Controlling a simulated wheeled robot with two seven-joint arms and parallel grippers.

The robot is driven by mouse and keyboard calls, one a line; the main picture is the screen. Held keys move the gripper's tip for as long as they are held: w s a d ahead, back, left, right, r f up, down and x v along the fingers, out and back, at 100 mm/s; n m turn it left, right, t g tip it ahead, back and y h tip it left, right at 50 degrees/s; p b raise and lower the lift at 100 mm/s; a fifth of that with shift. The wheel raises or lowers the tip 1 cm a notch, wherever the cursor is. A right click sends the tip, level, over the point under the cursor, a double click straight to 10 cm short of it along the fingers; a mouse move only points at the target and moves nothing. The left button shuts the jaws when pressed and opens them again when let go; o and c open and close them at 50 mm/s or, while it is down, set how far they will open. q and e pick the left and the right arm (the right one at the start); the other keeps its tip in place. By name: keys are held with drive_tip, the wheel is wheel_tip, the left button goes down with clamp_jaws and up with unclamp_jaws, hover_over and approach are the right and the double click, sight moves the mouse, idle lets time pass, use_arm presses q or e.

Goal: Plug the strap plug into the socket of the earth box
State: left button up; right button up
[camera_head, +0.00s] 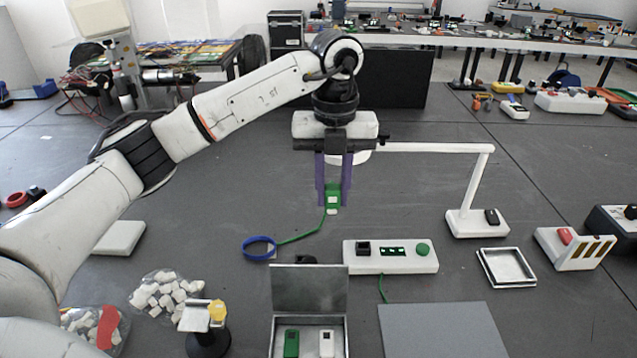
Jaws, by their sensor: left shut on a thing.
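My left gripper (333,194) points down with its purple fingers shut on the green strap plug (333,201). The plug hangs in the air, and a light part shows at its lower end. A green cord (302,234) runs from it to a blue wrist strap (259,247) at the left. The white earth box (390,265) lies on the table below and to the right of the plug. It carries a black square part, a dark panel with green marks and a round green button. The plug is apart from the box. I cannot tell which part is the socket. My right gripper is not in view.
A white lamp (482,190) stands behind the box. An open metal case (309,290) is in front, beside a grey mat (445,330). A metal tray (506,267) and a white device with a red button (575,248) lie right. White pieces (166,291) lie left.

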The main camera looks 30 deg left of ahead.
use_arm(q)
drive_tip(key=w+d+f, duration=0.4)
drive_tip(key=d, duration=0.1)
drive_tip(key=shift+d, duration=0.3)
idle(0.4)
idle(0.4)
